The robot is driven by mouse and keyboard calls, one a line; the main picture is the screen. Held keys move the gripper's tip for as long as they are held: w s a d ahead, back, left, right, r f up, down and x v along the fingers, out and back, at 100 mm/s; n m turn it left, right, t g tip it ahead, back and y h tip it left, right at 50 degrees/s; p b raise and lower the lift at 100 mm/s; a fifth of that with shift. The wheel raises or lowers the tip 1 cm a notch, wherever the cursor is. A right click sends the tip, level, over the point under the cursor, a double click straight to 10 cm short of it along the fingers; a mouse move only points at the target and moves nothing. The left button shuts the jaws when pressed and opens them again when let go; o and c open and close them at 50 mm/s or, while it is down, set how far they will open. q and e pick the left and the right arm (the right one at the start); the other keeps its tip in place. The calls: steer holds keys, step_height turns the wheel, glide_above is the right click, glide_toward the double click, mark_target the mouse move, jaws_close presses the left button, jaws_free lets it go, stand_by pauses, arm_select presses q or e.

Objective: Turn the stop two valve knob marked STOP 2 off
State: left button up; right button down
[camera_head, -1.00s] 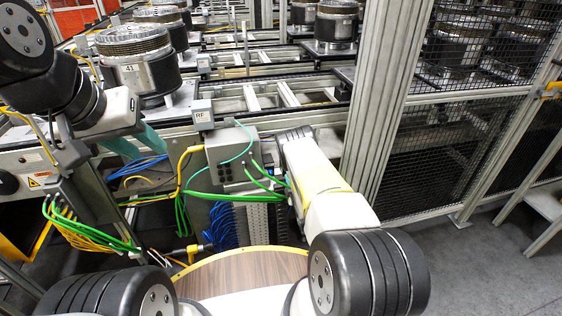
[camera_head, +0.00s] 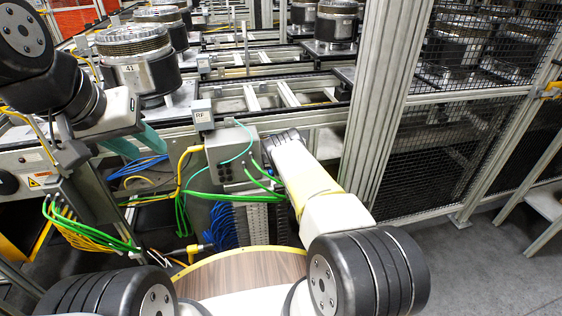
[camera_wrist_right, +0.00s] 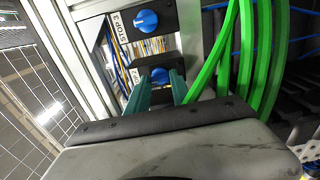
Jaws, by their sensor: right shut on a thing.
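In the right wrist view, a blue valve knob (camera_wrist_right: 160,76) on a black plate sits between the teal fingers of my right gripper (camera_wrist_right: 162,88), which is shut on it. In the head view my right forearm reaches to the grey box's right side, and my right fingers and the knobs are hidden. My left gripper (camera_head: 140,146) is at the left, with its teal fingers apart and nothing visible between them.
Thick green hoses (camera_wrist_right: 242,60) run close to the right of my right gripper. A grey box (camera_head: 231,155) with green and yellow cables stands left of my right arm. A metal post (camera_head: 385,100) and mesh fence (camera_head: 450,130) stand to the right.

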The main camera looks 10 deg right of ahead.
steer(key=c, duration=1.1)
jaws_free()
steer(key=shift+s, duration=0.1)
steer(key=s, duration=0.7)
steer(key=shift+s+d, duration=0.1)
steer(key=shift+s, duration=0.25)
steer(key=shift+w, duration=0.1)
